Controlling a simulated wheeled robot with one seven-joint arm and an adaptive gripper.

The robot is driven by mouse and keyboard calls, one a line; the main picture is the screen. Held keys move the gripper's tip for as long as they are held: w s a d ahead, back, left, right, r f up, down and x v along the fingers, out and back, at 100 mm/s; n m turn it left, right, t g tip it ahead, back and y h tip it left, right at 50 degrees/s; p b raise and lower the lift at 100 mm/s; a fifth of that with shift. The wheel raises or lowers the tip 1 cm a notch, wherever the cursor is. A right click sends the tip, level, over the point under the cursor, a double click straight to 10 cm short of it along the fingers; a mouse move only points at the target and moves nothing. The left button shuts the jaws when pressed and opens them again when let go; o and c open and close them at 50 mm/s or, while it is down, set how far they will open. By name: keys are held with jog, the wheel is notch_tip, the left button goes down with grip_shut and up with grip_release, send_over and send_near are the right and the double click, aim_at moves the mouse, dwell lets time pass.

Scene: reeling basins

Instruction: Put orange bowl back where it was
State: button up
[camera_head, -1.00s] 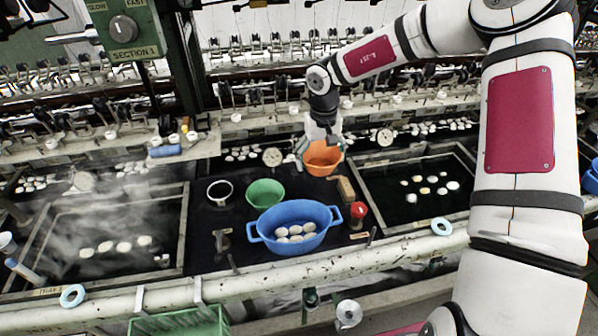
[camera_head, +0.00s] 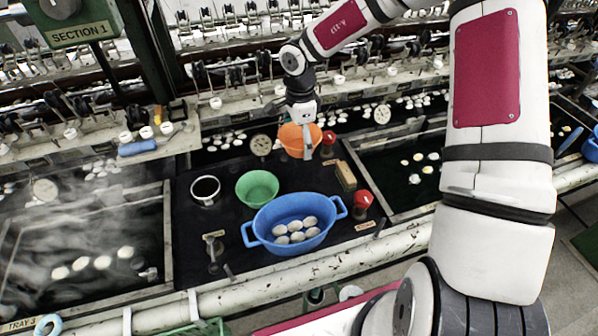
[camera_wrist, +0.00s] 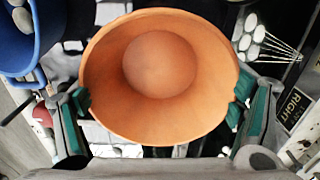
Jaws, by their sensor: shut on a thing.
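The orange bowl (camera_head: 296,142) is at the back of the dark worktop between the two basins in the head view. My gripper (camera_head: 306,130) is above it, partly covering it. In the wrist view the bowl (camera_wrist: 160,75) is empty and fills the middle. The two green-padded fingers (camera_wrist: 160,112) press on opposite sides of its rim. Whether the bowl's base touches the worktop is hidden.
A green bowl (camera_head: 257,187) and a blue tub (camera_head: 262,228) with several cocoons stand in front. A white-rimmed cup (camera_head: 205,190), a tan block (camera_head: 346,175) and a red-topped object (camera_head: 363,199) are nearby. Water basins lie left (camera_head: 168,235) and right (camera_head: 378,207).

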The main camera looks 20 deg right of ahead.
aim_at(300, 173)
notch_tip(300, 173, down, 10)
jog(key=shift+f+p, duration=0.1)
jog(key=shift+p, duration=0.3)
dwell(0.3)
jog(key=o, duration=1.2)
jog(key=shift+f, duration=0.1)
jog(key=shift+c, duration=0.2)
